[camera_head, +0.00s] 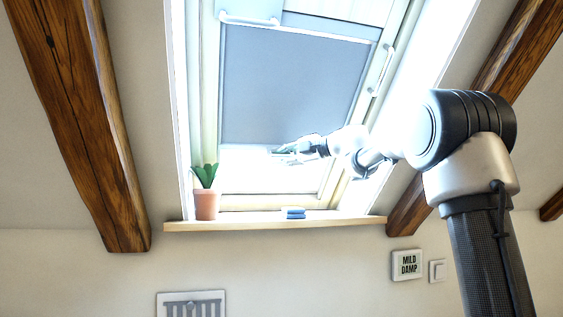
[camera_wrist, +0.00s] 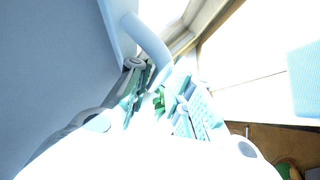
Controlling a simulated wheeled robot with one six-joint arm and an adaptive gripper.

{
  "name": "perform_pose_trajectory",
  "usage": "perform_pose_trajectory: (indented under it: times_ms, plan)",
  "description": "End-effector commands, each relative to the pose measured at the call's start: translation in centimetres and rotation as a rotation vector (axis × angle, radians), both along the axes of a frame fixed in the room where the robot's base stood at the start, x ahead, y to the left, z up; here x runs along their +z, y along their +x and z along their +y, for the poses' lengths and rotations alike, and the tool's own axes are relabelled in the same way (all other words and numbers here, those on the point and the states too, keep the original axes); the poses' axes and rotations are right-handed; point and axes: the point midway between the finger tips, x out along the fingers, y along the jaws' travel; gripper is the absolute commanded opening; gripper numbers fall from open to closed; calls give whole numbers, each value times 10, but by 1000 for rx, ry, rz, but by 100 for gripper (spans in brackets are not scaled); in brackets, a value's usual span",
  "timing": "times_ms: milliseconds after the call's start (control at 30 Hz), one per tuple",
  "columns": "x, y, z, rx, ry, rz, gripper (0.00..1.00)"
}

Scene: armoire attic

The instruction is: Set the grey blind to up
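The grey blind (camera_head: 292,85) covers the upper and middle part of the slanted roof window, with a bright strip of bare glass below its lower edge. My gripper (camera_head: 280,153) is at that lower edge, near its middle. In the wrist view the blind (camera_wrist: 45,75) fills the left side, and a pale curved handle bar (camera_wrist: 148,40) at its edge reaches down to my gripper (camera_wrist: 158,88). The two fingers lie on either side of the bar's end. Glare hides whether they touch or grip it.
A potted plant (camera_head: 206,203) and a small blue item (camera_head: 293,213) stand on the window sill (camera_head: 340,219). A side handle (camera_head: 382,70) is on the right of the window frame. Wooden beams (camera_head: 75,110) flank the window.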

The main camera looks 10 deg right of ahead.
Motion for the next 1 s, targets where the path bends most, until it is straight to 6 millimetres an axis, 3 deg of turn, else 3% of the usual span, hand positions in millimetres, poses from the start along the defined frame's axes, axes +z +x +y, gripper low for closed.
perform_pose_trajectory:
  times_ms: [133, 533, 1000]
  plan:
    - [-9, 8, 1, 0, -1, 1, 19]
    - [-10, 9, 0, -1, -1, 1, 19]
    - [-5, -15, -25, -3, -1, 0, 19]
